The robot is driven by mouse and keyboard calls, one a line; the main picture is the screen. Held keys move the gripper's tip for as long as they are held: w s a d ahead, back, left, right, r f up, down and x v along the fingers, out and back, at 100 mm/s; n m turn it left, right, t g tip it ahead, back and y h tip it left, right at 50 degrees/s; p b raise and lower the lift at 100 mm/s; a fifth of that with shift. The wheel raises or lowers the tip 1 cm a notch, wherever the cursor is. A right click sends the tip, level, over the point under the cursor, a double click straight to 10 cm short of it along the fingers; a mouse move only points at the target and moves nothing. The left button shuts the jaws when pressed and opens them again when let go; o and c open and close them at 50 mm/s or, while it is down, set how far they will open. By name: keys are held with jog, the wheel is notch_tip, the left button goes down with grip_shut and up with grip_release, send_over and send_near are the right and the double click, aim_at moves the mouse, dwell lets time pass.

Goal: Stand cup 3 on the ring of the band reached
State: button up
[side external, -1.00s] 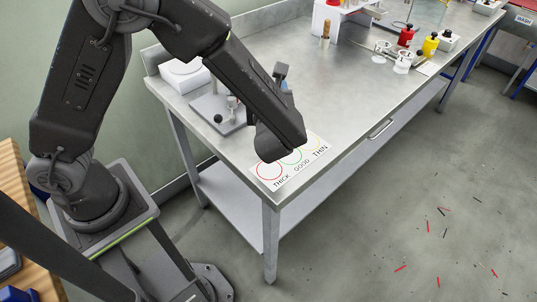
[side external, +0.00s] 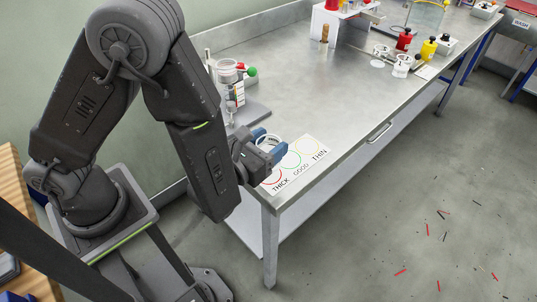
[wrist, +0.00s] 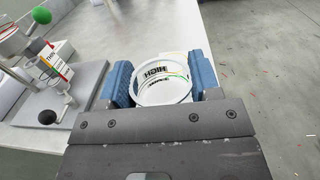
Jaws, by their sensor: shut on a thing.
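My gripper (side external: 268,142) is shut on a white, round cup (wrist: 163,82), gripped between its two blue fingers. In the wrist view dark lettering and coloured lines show inside the cup's rim; I cannot read a cup number. The cup is at the near-left part of the white card (side external: 322,143), which has red THICK, green GOOD (side external: 291,160) and yellow THIN (side external: 310,147) rings. My gripper partly covers the red ring. I cannot tell whether the cup touches the card. A stand with a coloured band scale (side external: 238,93) is behind it; the band reached is not readable.
The stand has a green knob (side external: 252,71) and a grey base plate (wrist: 75,85) left of my gripper. Other small cups (side external: 401,66), a red bottle (side external: 404,39) and a yellow bottle (side external: 429,47) stand far right. The table middle is clear.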

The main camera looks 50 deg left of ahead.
jog(key=shift+f, duration=1.8)
jog(key=o, duration=1)
jog(key=shift+f, duration=0.15)
jog(key=shift+o, duration=0.2)
